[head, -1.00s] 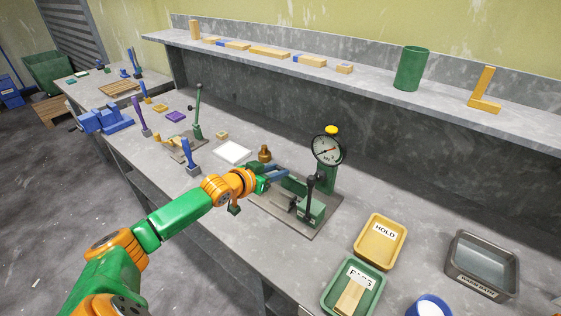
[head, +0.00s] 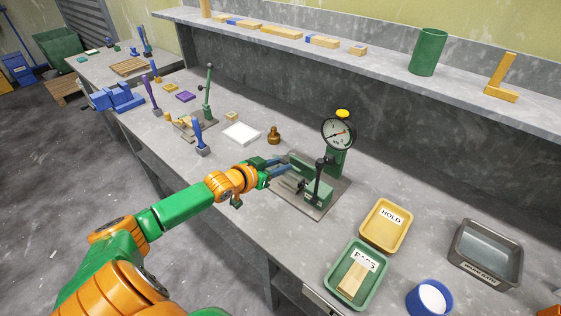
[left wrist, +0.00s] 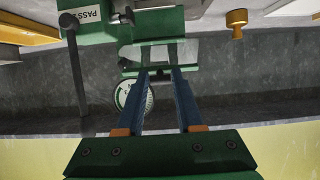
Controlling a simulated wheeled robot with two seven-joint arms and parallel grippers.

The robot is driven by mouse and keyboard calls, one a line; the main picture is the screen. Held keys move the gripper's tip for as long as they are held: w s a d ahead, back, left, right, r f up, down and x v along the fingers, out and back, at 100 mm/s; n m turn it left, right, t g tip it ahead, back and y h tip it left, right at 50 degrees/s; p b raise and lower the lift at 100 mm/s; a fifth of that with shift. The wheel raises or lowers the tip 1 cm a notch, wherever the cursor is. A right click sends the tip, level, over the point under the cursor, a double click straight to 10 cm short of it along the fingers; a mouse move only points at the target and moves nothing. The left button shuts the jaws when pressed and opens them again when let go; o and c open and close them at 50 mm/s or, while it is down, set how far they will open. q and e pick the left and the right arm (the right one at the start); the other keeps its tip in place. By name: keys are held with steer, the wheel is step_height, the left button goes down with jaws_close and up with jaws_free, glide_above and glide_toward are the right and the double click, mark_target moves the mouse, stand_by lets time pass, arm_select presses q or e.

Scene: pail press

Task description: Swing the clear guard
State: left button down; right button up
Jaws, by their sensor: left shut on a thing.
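The green press fixture (head: 318,190) stands on a grey base plate on the bench, with a dial gauge (head: 338,133) and a black-knobbed lever (head: 319,178). In the left wrist view, the clear guard (left wrist: 158,52) is a see-through panel along the fixture's green body. My left gripper (head: 285,164) reaches the fixture's left side. Its blue fingers (left wrist: 160,70) end at the guard's edge, shut on it; the exact contact is hard to see. In the head view the guard can hardly be made out. My right gripper is not in view.
A yellow HOLD tray (head: 403,226) and a green PASS tray (head: 376,283) holding a wooden piece lie right of the fixture. A brass knob-shaped part (head: 273,136) stands behind my gripper. A white pad (head: 241,133) and a green lever (head: 209,92) stand left.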

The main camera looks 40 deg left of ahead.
arm_select(q)
steer(key=shift+f, duration=0.1)
steer(key=shift+s+f+b, duration=0.2)
steer(key=shift+s+f, duration=0.25)
steer(key=shift+f, duration=0.35)
steer(key=shift+s+f+b, duration=0.2)
steer(key=shift+s+f, duration=0.25)
steer(key=shift+f, duration=0.3)
steer(key=shift+s+a+f+b, duration=0.15)
steer(key=shift+f+b, duration=0.4)
steer(key=shift+f, duration=0.35)
steer(key=shift+s+d+f+b, duration=0.15)
steer(key=shift+f+b, duration=0.4)
steer(key=shift+f, duration=0.35)
steer(key=shift+a, duration=0.1)
steer(key=shift+f+b, duration=0.5)
steer(key=shift+f, duration=0.05)
steer(key=c, duration=1.1)
jaws_free()
